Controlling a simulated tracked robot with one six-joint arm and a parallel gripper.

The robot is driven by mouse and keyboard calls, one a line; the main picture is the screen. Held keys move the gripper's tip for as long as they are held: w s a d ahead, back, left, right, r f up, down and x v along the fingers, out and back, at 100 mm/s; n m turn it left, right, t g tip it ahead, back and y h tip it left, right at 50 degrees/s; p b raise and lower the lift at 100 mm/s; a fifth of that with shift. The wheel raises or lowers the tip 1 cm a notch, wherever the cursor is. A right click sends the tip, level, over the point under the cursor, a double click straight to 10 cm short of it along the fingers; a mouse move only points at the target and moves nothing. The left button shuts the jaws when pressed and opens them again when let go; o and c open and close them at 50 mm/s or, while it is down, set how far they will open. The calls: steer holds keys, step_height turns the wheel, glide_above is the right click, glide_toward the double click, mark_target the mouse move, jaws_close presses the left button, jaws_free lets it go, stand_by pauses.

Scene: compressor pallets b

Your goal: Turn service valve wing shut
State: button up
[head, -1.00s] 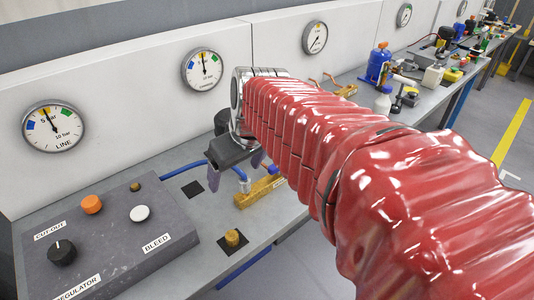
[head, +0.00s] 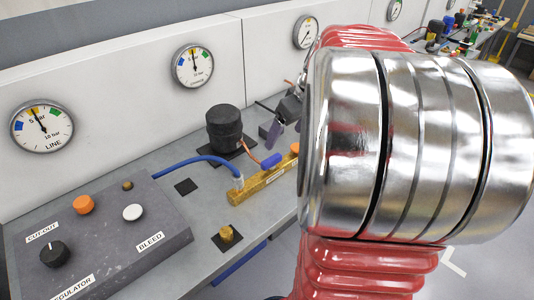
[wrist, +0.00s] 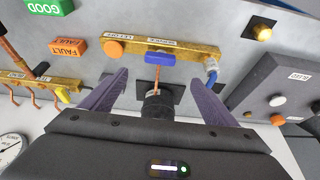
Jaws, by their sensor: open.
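The blue service valve wing (head: 271,161) sits on a brass block (head: 248,189) on the bench. In the head view one purple finger (head: 276,133) shows behind the block; my arm hides most of the gripper.
An orange knob (wrist: 114,47) is beside the wing on the block. A black cylinder (head: 224,127) stands behind it, and a blue hose (head: 195,160) joins the block's end. A grey control box (head: 95,245) is at left. Another brass block (wrist: 40,85) with a yellow handle shows in the wrist view.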

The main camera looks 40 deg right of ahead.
mark_target(272, 159)
steer(key=x, duration=1.3)
steer(key=shift+w+f, duration=0.2)
steer(key=shift+f, duration=0.1)
steer(key=shift+c, duration=0.4)
steer(key=c, duration=0.9)
steer(key=shift+d, duration=0.1)
steer(key=shift+c, duration=0.4)
